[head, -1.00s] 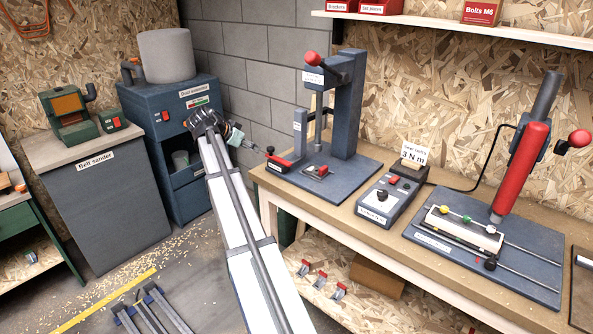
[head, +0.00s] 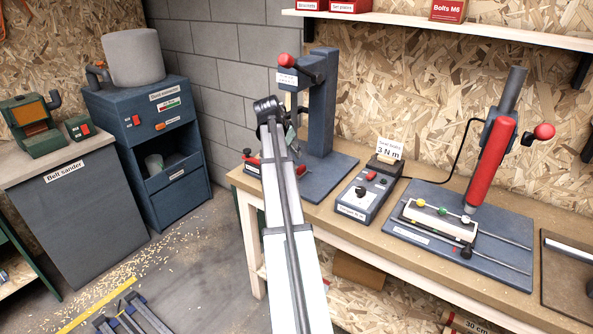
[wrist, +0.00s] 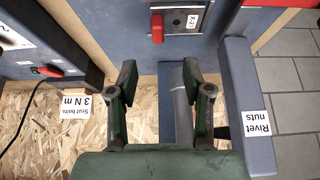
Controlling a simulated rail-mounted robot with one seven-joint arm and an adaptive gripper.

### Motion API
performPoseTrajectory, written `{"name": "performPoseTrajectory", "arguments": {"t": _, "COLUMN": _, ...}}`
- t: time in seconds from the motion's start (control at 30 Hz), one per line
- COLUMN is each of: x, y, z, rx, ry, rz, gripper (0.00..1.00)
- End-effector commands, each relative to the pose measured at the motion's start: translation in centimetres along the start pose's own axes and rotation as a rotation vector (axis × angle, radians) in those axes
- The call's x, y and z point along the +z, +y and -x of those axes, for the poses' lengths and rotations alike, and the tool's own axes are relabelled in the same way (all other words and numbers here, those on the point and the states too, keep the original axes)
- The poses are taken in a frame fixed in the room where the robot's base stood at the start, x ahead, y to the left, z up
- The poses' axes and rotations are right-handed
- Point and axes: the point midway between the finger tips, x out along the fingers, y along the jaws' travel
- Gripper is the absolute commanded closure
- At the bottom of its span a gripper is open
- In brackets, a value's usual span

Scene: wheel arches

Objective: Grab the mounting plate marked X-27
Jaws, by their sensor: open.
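In the head view only a little of the red part (head: 300,169) shows beside my arm, on the base of the rivet nut press (head: 320,105). My gripper (wrist: 160,79) is open and empty, its two green fingers apart. In the wrist view the fingers are below the plate in the picture and apart from it. In the head view my arm hides most of the gripper.
The press's arm labelled Rivet nuts (wrist: 245,100) stands close to the right of the fingers in the wrist view. The seat bolts box (head: 368,194) is on the bench beside the press. A second red-handled press (head: 493,160) stands farther right.

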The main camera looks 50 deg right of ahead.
Motion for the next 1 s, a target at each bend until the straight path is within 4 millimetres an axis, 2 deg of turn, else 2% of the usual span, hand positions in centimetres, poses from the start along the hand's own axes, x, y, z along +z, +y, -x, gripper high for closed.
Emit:
{"name": "performPoseTrajectory", "arguments": {"t": 0.1, "x": -0.1, "y": 0.0, "z": -2.3, "rx": 0.003, "ry": -0.002, "rz": 0.0, "gripper": 0.5}}
{"name": "performPoseTrajectory", "arguments": {"t": 0.3, "x": -0.1, "y": 0.0, "z": -5.0, "rx": 0.001, "ry": 0.0, "rz": 0.0, "gripper": 0.5}}
{"name": "performPoseTrajectory", "arguments": {"t": 0.67, "x": -0.1, "y": 0.1, "z": -6.8, "rx": 0.001, "ry": 0.0, "rz": -0.001, "gripper": 0.5}}
{"name": "performPoseTrajectory", "arguments": {"t": 1.0, "x": -0.2, "y": 0.3, "z": -10.8, "rx": 0.001, "ry": 0.0, "rz": -0.001, "gripper": 0.5}}
